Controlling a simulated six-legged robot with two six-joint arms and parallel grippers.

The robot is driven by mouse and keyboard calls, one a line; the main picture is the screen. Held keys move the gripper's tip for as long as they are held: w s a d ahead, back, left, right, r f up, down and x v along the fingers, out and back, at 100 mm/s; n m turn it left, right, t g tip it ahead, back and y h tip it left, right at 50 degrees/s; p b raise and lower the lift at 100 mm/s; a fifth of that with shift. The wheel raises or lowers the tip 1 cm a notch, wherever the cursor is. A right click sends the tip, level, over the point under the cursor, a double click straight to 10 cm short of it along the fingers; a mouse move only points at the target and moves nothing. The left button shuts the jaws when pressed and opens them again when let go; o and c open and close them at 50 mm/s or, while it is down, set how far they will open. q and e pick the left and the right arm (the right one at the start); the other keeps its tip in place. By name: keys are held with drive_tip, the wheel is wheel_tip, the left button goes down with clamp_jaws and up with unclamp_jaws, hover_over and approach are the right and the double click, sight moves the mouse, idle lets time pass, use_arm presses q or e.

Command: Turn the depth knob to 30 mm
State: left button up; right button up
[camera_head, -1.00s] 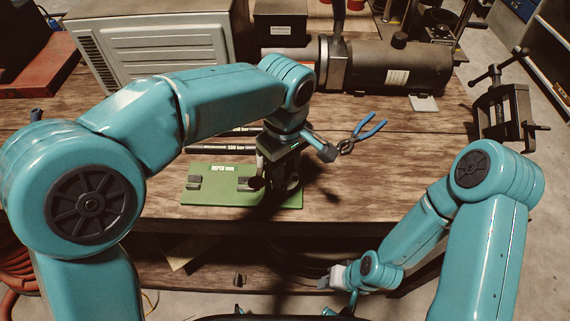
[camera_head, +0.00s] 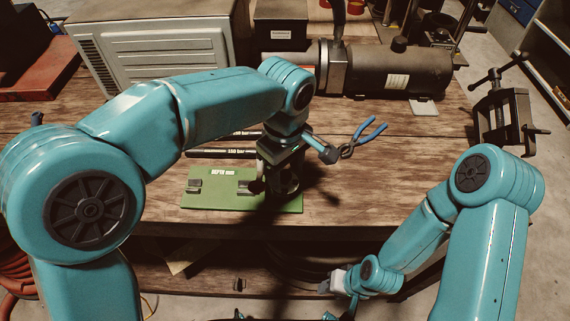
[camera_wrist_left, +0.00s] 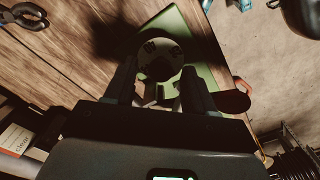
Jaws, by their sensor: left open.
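A green plate (camera_head: 212,201) labelled "DEPTH mm" lies near the front edge of the wooden bench. My left gripper (camera_head: 284,186) points down over its right end. In the left wrist view, a round grey knob (camera_wrist_left: 160,52) with dark marks stands over the green plate (camera_wrist_left: 205,50). The open fingers of my left gripper (camera_wrist_left: 158,82) lie either side of the knob's near part; I cannot tell if they touch it. The knob is hidden behind the gripper in the head view, and its setting is unreadable. My right gripper (camera_head: 338,284) hangs low at the bench front, its jaws unclear.
Blue-handled pliers (camera_head: 362,137) lie right of my left gripper. Black hoses (camera_head: 222,152) lie behind the plate. A dark cylindrical machine (camera_head: 395,72) and a grey cabinet (camera_head: 150,50) stand at the back. A vise (camera_head: 503,112) sits at the right. The bench's right middle is clear.

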sight(285, 174)
use_arm(q)
wheel_tip(285, 174, up, 16)
drive_tip(key=p, duration=0.1)
drive_tip(key=shift+r+p, duration=0.15)
drive_tip(key=shift+p, duration=0.25)
